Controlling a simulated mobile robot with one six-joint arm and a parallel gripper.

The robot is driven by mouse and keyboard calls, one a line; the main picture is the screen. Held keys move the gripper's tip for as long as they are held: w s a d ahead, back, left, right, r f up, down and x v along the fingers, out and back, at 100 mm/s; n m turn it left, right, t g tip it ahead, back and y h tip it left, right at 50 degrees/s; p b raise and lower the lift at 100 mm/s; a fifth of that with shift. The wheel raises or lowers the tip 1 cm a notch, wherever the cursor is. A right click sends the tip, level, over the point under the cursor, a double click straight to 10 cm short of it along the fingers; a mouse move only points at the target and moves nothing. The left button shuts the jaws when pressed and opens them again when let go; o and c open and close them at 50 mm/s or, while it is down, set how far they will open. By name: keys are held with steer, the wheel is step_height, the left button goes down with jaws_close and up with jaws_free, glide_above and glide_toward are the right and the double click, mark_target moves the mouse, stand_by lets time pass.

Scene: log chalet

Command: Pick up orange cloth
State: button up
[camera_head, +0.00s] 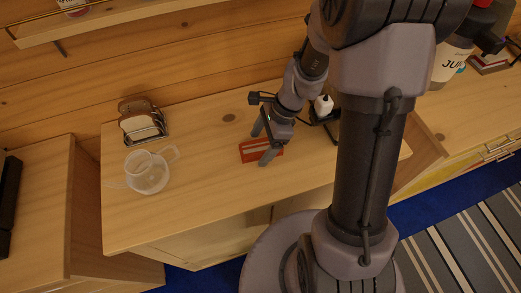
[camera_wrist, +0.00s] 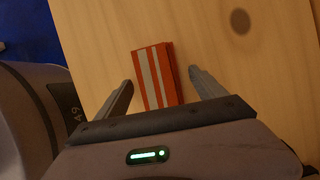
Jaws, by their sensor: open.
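The orange cloth (camera_head: 249,154) lies folded on the wooden counter (camera_head: 215,190), near its middle. It is orange with pale stripes. In the wrist view the cloth (camera_wrist: 157,75) lies between and just beyond the two fingers, with its long side running roughly along them. My gripper (camera_head: 262,143) is over the cloth, pointing down, with its fingers apart on either side of it. In the wrist view my gripper (camera_wrist: 160,80) is open and empty. The near part of the cloth is hidden behind the gripper body there.
A clear glass jug (camera_head: 147,174) stands at the counter's left. A rack with toast (camera_head: 142,122) stands behind it. A small white bottle (camera_head: 323,105) stands right of my gripper, near my arm. A shelf (camera_head: 110,17) hangs above. Bare counter lies between jug and cloth.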

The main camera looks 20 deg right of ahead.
mark_target(261, 144)
steer(key=c, duration=1.4)
step_height(261, 144, up, 10)
steer(key=p, duration=0.4)
steer(key=shift+p, duration=0.4)
